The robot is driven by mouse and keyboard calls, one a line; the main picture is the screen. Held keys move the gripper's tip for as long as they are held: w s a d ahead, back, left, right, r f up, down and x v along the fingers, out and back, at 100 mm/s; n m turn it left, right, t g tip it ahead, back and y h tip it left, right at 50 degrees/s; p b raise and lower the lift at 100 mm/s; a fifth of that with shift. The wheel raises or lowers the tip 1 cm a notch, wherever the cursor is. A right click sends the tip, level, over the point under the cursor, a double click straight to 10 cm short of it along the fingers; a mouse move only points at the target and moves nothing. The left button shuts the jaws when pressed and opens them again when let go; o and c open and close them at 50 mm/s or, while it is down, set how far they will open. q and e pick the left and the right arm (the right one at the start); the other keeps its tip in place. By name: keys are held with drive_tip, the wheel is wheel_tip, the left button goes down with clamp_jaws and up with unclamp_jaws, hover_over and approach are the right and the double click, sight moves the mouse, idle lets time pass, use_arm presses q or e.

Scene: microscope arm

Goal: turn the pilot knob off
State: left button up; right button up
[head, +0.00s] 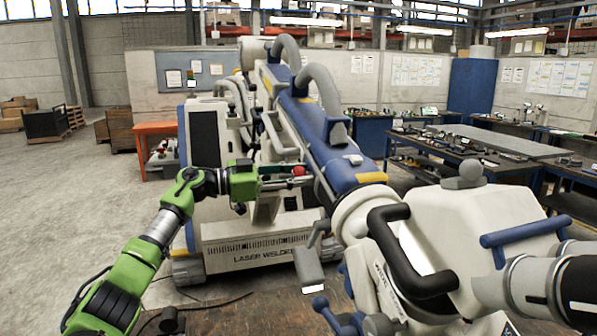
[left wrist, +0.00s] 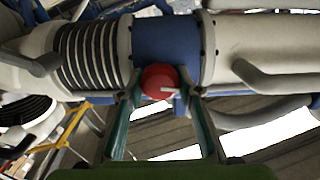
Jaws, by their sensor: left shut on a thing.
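The pilot knob is a round red knob (head: 298,170) on the large blue and white machine arm (head: 318,118). In the left wrist view the red knob (left wrist: 158,79) sits on a blue band (left wrist: 165,45) between two light pipe sections, with a small pale bar across its face. My left gripper (head: 287,179) reaches the knob from the left in the head view. In the left wrist view its two green fingers (left wrist: 160,90) stand on either side of the knob, closed on it. My right gripper is not in view.
A white cabinet labelled laser welder (head: 248,251) stands below and behind my left gripper. A white machine body with a thick black handle (head: 398,247) fills the right front. Workbenches (head: 455,146) stand at the back right. The floor at left (head: 50,185) is clear.

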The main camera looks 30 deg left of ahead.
use_arm(q)
drive_tip(key=m, duration=0.2)
drive_tip(key=shift+r+m, duration=0.1)
drive_tip(key=shift+m, duration=0.3)
drive_tip(key=m, duration=0.2)
drive_tip(key=shift+m, duration=0.4)
drive_tip(key=m, duration=0.3)
drive_tip(key=shift+b, duration=0.3)
drive_tip(key=shift+s+d+f+m+b, duration=0.15)
drive_tip(key=shift+m+b, duration=0.1)
drive_tip(key=shift+m, duration=0.8)
drive_tip(key=shift+w+a+f+m+b, duration=0.1)
drive_tip(key=shift+m+b, duration=0.15)
drive_tip(key=shift+m, duration=0.8)
drive_tip(key=o, duration=1.1)
